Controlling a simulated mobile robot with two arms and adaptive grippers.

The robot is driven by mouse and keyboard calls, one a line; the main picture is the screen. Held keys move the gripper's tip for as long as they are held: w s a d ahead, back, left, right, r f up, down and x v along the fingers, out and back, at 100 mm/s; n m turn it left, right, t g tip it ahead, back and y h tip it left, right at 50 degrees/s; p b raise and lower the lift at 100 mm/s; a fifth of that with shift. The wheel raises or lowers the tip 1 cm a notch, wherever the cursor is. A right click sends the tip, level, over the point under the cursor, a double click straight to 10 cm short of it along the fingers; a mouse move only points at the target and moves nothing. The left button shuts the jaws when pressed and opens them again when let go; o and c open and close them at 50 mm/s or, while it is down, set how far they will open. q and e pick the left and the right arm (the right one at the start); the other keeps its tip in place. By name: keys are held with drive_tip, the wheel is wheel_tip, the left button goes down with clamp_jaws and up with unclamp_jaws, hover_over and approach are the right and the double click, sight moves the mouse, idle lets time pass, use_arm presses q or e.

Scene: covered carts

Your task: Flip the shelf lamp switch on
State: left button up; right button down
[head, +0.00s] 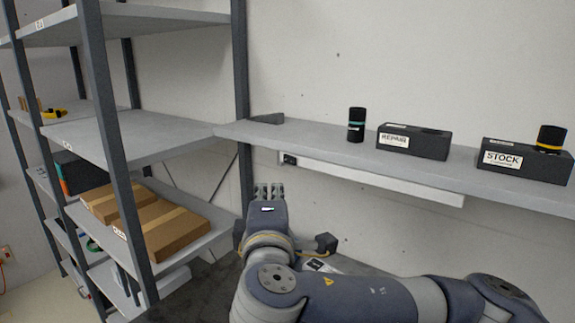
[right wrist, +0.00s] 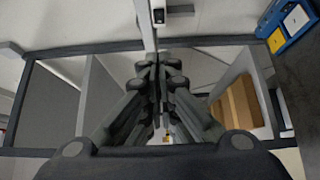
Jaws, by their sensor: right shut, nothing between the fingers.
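The shelf lamp (head: 375,178) is a long white bar mounted under the wall shelf. Its small dark switch (head: 289,159) is at the bar's left end, and I cannot tell which way it is set. My right gripper (head: 269,190) points up, just below and left of the switch in the head view, with no visible contact. In the right wrist view my right gripper (right wrist: 158,62) is shut and empty. There the dark switch (right wrist: 159,15) shows just beyond the fingertips, beside the pale lamp bar (right wrist: 146,28). My left gripper is not in view.
The wall shelf (head: 330,145) holds a dark canister (head: 356,125), a REPAIR box (head: 413,142) and a STOCK box (head: 525,160) with another canister (head: 550,139). A grey rack post (head: 241,70) stands close to the gripper's left. Cardboard boxes (head: 172,230) lie on the rack.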

drive_tip(key=p, duration=0.4)
approach(284, 159)
drive_tip(key=w+a, duration=0.1)
drive_tip(key=a, duration=0.2)
drive_tip(key=w+d+p, duration=0.2)
drive_tip(key=w, duration=0.1)
drive_tip(key=shift+w+d, duration=0.35)
drive_tip(key=shift+d, duration=0.05)
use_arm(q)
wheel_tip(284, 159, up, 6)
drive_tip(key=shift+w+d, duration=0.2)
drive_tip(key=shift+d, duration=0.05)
use_arm(e)
drive_tip(key=shift+a, duration=0.1)
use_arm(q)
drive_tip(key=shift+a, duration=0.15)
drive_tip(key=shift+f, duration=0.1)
use_arm(e)
drive_tip(key=shift+f, duration=0.1)
